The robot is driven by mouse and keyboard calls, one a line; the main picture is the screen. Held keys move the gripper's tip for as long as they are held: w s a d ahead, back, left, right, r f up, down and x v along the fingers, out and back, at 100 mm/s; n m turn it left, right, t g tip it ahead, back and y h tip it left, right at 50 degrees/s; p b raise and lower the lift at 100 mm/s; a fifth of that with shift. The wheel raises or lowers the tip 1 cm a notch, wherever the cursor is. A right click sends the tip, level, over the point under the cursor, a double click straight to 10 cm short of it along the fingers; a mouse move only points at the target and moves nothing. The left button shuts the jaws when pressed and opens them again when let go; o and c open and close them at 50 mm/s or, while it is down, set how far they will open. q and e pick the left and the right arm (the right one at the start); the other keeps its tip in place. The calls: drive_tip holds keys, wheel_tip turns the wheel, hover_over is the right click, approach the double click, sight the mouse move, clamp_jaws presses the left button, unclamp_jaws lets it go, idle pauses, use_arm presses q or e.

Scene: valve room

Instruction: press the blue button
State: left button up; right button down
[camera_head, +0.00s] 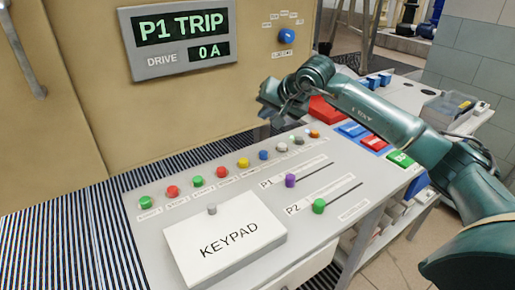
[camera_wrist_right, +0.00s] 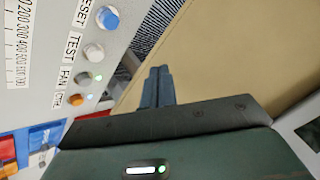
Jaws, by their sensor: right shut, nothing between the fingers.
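The blue button (camera_head: 264,155) is a small round cap in the row of coloured buttons along the back of the sloped console. In the right wrist view the blue button (camera_wrist_right: 108,17) shows at the upper left, beside the label RESET. My right gripper (camera_head: 268,112) hangs above and behind the row, up and slightly right of the blue button in the head view, apart from it. Its fingers (camera_wrist_right: 157,84) are together and empty in the wrist view, with the button off to their upper left. My left gripper is in neither view.
A yellow button (camera_head: 243,163) and a pale button (camera_head: 281,147) flank the blue one. A keypad box (camera_head: 225,240) and two sliders sit in front. A cabinet with a display (camera_head: 180,38) and a blue knob (camera_head: 286,36) stands behind. A red block (camera_head: 325,108) lies beyond the console.

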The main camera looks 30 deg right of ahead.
drive_tip(key=b, duration=0.5)
hover_over(266, 154)
wheel_tip(266, 154, down, 8)
drive_tip(key=shift+s+r, duration=0.1)
drive_tip(key=shift+f+b, duration=0.45)
drive_tip(key=shift+f, duration=0.05)
use_arm(q)
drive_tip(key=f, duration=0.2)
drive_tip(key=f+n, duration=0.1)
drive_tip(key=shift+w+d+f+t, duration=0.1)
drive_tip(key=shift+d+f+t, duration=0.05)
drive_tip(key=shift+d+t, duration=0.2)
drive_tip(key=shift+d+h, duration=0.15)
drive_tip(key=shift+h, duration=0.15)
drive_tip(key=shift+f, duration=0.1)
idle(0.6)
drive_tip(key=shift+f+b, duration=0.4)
drive_tip(key=shift+b, duration=0.05)
use_arm(e)
drive_tip(key=shift+f, duration=0.4)
